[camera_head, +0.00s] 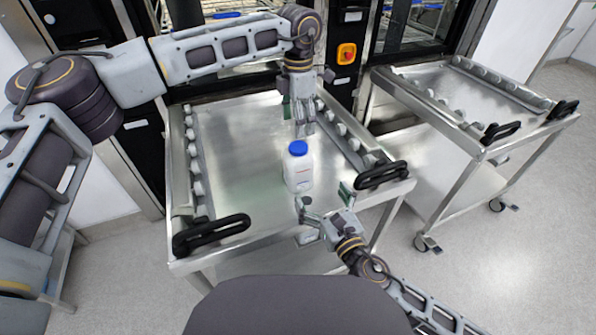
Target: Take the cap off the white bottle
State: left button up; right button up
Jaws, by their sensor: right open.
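The white bottle (298,172) stands upright on the steel cart top (240,150), near its front right part. Its blue cap (298,148) is on top. My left gripper (303,126) points down just behind the bottle in the picture, close above the cap; I cannot tell whether it touches or how far apart its fingers are. My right gripper (324,203) is in front of the bottle, low near the cart's front edge. Its fingers are spread and nothing is seen between them. The bottle's base is close to the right fingertips; contact cannot be told.
The cart has raised side rails with rollers and two black handles, left (211,235) and right (381,175). A second steel cart (470,95) stands to the right. Washer machines with a yellow-red switch (346,54) stand behind. The cart top left of the bottle is clear.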

aim_at(304, 166)
jog(key=shift+w, duration=0.1)
jog(key=shift+x, duration=6.8)
jog(key=shift+a, duration=0.1)
